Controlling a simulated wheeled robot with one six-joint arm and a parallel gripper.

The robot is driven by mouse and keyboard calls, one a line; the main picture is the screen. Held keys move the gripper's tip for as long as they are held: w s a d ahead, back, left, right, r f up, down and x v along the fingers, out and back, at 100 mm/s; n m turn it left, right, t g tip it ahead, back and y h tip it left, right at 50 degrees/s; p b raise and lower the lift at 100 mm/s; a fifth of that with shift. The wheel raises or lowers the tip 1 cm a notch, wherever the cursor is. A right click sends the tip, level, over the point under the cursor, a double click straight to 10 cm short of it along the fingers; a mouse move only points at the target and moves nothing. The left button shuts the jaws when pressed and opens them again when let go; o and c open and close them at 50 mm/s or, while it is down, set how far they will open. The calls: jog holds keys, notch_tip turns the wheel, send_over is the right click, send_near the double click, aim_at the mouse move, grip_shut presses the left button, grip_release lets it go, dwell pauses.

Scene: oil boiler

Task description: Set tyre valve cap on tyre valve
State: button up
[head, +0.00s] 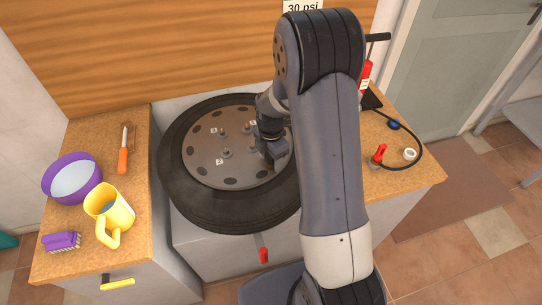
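The black tyre (185,200) lies flat on a low grey stand, around a grey-brown wheel disc (205,160) with dark holes and several studs. Small white labels stand near some studs. My gripper (275,160) points down at the right part of the disc, close to its surface. My arm hides the right side of the tyre. I cannot make out the tyre valve or the valve cap; either may be behind my gripper or too small to tell. I cannot see whether the fingers are apart or hold something.
On the left counter (90,150) are a purple bowl (72,180), a yellow mug (108,212), a purple brush (62,241) and an orange-handled tool (123,158). On the right are a red pump (365,77), black hose (421,145), white roll (410,154) and red-handled item (379,152).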

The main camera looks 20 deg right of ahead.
notch_tip(320, 180, up, 11)
jog(key=shift+f+b, duration=0.1)
jog(key=shift+b, duration=0.4)
jog(key=shift+f, duration=0.15)
dwell(0.4)
notch_tip(320, 180, down, 10)
jog(key=shift+f+p, duration=0.15)
jog(key=shift+p, duration=0.35)
jog(key=shift+r+p, duration=0.4)
jog(key=shift+f, duration=0.15)
